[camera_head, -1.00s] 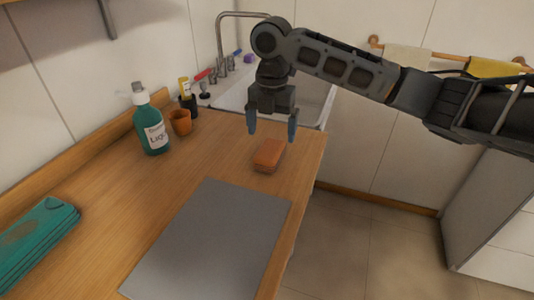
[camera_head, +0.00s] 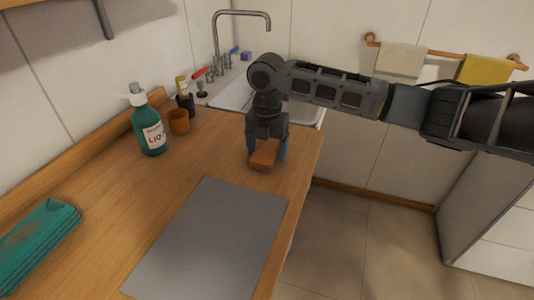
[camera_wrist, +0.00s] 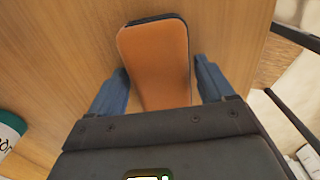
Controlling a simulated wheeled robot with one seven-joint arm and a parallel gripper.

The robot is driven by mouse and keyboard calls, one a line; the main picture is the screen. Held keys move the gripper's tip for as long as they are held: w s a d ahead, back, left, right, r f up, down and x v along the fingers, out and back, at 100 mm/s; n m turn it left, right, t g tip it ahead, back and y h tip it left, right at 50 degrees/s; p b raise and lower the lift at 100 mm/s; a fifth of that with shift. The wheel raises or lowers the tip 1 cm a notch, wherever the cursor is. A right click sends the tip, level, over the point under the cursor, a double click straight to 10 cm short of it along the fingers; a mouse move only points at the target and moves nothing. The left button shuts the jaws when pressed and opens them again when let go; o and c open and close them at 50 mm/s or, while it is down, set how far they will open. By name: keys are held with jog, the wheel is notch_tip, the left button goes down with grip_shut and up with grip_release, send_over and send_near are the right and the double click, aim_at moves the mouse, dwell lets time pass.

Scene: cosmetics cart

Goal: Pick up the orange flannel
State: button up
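The orange flannel (camera_head: 263,157) is a folded orange block on the wooden counter, near its right edge and behind the grey mat. My gripper (camera_head: 267,154) points down over it, with one blue finger on each side. In the wrist view the flannel (camera_wrist: 157,58) lies between the two spread fingertips of my gripper (camera_wrist: 163,75). A gap shows between each finger and the flannel, so the gripper is open around it. The flannel's near end is hidden behind the gripper body in the wrist view.
A grey mat (camera_head: 210,238) lies in front. A green soap bottle (camera_head: 150,132), an orange cup (camera_head: 179,122) and a black holder (camera_head: 187,104) stand to the left. A teal folded item (camera_head: 35,245) lies at far left. The sink (camera_head: 235,95) is behind.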

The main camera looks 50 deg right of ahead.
aim_at(271, 148)
jog(key=c, duration=0.7)
jog(key=shift+r, duration=0.45)
jog(key=r, duration=0.2)
jog(key=s+r+b, duration=0.1)
jog(key=shift+d+r, duration=0.35)
jog(key=s+d+r, duration=0.2)
jog(key=s, duration=0.1)
jog(key=s+d+r+b, duration=0.1)
jog(key=s+d+r, duration=0.1)
jog(key=s+d+r+b, duration=0.1)
jog(key=s+r, duration=0.1)
jog(key=s, duration=0.1)
jog(key=shift+s+d+r, duration=0.25)
jog(key=shift+s+d, duration=0.1)
jog(key=shift+d, duration=0.05)
jog(key=o, duration=0.5)
jog(key=c, duration=0.4)
